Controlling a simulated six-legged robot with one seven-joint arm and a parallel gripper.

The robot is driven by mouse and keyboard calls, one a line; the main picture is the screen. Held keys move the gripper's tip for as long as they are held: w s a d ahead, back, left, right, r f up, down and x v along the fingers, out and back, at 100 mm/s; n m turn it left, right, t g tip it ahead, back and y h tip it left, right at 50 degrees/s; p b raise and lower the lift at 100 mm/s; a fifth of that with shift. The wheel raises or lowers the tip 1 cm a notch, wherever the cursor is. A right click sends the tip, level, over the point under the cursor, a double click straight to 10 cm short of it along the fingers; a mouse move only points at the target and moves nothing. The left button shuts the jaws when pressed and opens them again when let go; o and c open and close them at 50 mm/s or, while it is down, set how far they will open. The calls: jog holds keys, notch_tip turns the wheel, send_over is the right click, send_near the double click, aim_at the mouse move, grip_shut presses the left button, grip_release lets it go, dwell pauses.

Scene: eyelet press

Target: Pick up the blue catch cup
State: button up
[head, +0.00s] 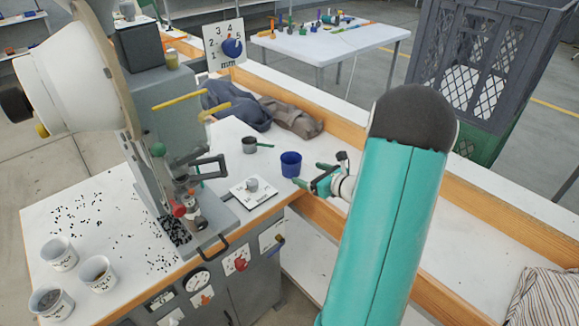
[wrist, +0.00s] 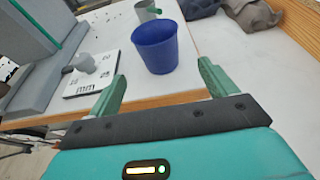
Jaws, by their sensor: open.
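The blue catch cup (head: 291,164) stands upright on the white tabletop near its right front corner in the head view. In the wrist view the blue cup (wrist: 156,47) is ahead of my gripper, roughly centred between the fingers. My gripper (head: 309,182) is open and empty, just right of and in front of the cup in the head view. In the wrist view its two green fingertips (wrist: 162,80) are spread apart, with the cup beyond them. I see no contact between the fingers and the cup.
A white card with a grey knob (head: 252,190) lies left of the cup. A grey mug (head: 249,145) with a green handle stands behind. The eyelet press (head: 165,130) rises at left. White cups (head: 99,273) and scattered black bits lie front left. Folded cloth (head: 290,117) lies behind.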

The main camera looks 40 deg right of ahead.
aim_at(298, 170)
jog(key=x, duration=0.8)
jog(key=c, duration=1)
